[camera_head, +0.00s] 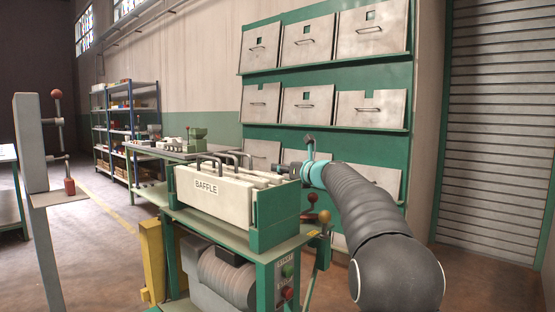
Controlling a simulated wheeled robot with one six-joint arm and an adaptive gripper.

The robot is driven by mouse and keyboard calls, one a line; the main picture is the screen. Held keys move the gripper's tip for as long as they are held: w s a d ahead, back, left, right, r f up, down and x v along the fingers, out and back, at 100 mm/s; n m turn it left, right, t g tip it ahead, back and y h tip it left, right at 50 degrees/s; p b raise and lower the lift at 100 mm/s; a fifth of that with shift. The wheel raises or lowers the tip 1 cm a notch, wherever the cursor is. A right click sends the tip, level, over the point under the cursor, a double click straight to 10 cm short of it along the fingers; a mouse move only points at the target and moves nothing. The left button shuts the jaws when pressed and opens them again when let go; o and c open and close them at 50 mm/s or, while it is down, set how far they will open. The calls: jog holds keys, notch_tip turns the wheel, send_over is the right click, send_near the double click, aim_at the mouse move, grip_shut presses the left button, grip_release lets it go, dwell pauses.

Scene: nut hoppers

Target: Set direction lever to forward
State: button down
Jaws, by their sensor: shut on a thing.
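My gripper (289,170) is the small dark part left of my turquoise wrist, at the right end of a cream box marked BAFFLE (225,194). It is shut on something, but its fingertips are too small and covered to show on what. Below my wrist, on the right side of the green machine stand (264,265), is a lever with a dark red knob (311,198). Beside it is a lever with an orange-brown knob (324,216). No readable label shows which of these is the direction lever or which way is forward.
START and STOP buttons (287,281) are on the stand's front. A grey post (35,160) with red-knobbed levers stands at left. A green rack of metal hoppers (325,85) is behind. A bench (160,152) and shelves are farther back. Floor is open at left.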

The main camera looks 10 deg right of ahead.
jog(key=shift+w+d+f, duration=0.35)
jog(key=shift+d+f, duration=0.05)
jog(key=shift+d, duration=0.1)
jog(key=c, duration=0.8)
grip_release()
jog(key=shift+d+f, duration=0.1)
jog(key=shift+d, duration=0.1)
jog(key=shift+a, duration=0.15)
jog(key=shift+s+d, duration=0.2)
jog(key=shift+s, duration=0.25)
jog(key=v, duration=1.1)
jog(key=shift+a, duration=0.15)
